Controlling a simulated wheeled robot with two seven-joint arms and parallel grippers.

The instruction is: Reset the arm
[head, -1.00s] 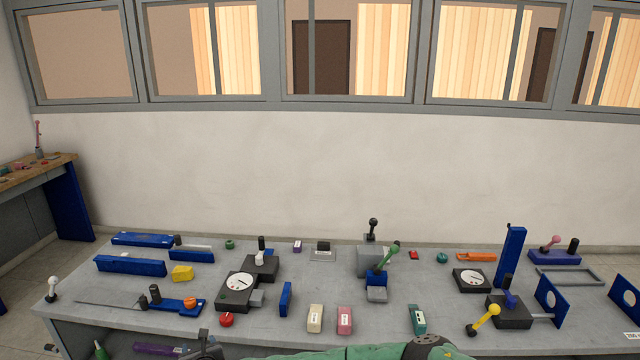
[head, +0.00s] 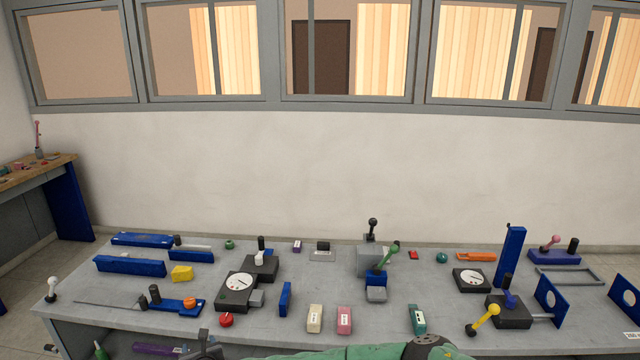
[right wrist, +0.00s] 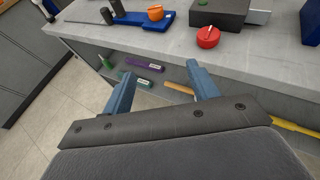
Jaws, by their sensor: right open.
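My right gripper (right wrist: 160,90) shows in the right wrist view with its two blue-grey fingers spread apart and nothing between them. It is in front of the table's front edge, with the lower shelf beyond the fingers. In the head view, part of my green arm (head: 375,352) lies along the bottom edge. A dark grey part (head: 207,345) shows at the bottom left of it, and I cannot make out its fingers there. My left gripper is not recognisable in either view.
The grey table (head: 190,342) carries dial gauges (head: 237,288), levers, blue blocks and a red knob (head: 226,320) near the front edge. In the right wrist view, purple (right wrist: 143,65) and green (right wrist: 139,80) boxes lie on the lower shelf. Open floor (right wrist: 45,120) is at left.

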